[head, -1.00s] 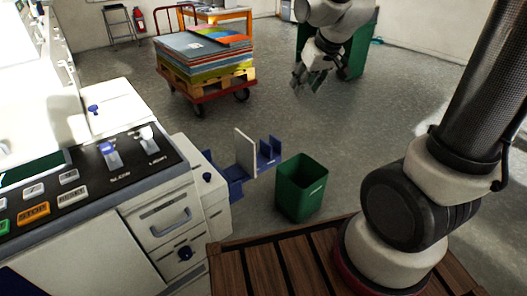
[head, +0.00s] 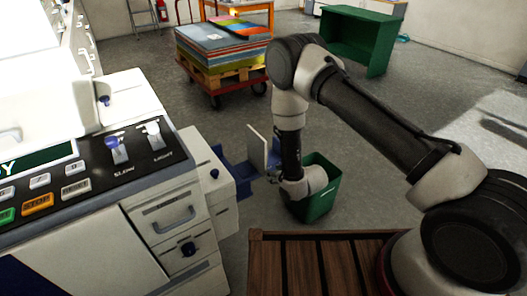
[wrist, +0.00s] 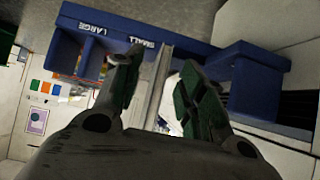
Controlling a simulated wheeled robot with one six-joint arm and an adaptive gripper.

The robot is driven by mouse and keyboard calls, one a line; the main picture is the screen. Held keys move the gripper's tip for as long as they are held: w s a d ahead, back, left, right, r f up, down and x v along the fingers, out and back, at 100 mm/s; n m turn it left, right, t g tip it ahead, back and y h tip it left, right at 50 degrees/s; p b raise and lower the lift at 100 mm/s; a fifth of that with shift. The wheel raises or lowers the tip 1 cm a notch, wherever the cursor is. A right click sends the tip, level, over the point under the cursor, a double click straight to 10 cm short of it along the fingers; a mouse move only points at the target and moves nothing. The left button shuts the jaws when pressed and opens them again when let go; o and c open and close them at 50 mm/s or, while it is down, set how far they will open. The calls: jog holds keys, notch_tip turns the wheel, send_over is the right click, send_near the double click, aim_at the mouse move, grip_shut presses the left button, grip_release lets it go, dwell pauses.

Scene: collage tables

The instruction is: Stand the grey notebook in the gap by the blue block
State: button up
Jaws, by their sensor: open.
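A thin pale grey upright panel (head: 257,148), which looks like the grey notebook, stands at the blue rack (head: 238,172) beside the white machine. In the wrist view the blue rack (wrist: 118,32) carries the words LARGE and SMALL. A blue box-shaped part (wrist: 262,72), perhaps the blue block, is at the right. My gripper (wrist: 160,80) is open, its two green-padded fingers apart. A pale narrow strip (wrist: 156,92), likely the panel edge-on, shows between them; contact cannot be told. In the head view my gripper (head: 272,179) is low beside the rack, partly hidden by my wrist.
A green bin (head: 318,203) stands close to my wrist. The white machine (head: 165,215) fills the left side. A slatted wooden top (head: 300,270) is in front. A cart with stacked sheets (head: 222,60) and a green table (head: 355,35) stand behind on open floor.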

aim_at(267, 144)
jog(key=w+a+r+t+y, duration=0.1)
jog(key=r+t, duration=0.1)
jog(key=r, duration=0.1)
jog(key=w+a+r+t+y, duration=0.1)
jog(key=r+t, duration=0.1)
jog(key=r, duration=0.2)
jog(key=w+a+r+t+y, duration=0.1)
jog(key=w+r+t+y, duration=0.1)
jog(key=r, duration=0.2)
jog(key=shift+a+r, duration=0.1)
jog(key=shift+r, duration=0.05)
jog(key=shift+w+a+r, duration=0.1)
jog(key=shift+w+a, duration=0.1)
jog(key=shift+w, duration=0.1)
jog(key=x, duration=0.4)
jog(key=f+x, duration=0.1)
jog(key=x, duration=0.2)
jog(key=shift+s+a+r, duration=0.1)
jog(key=shift+s+a, duration=0.05)
jog(key=shift+s, duration=0.05)
grip_shut()
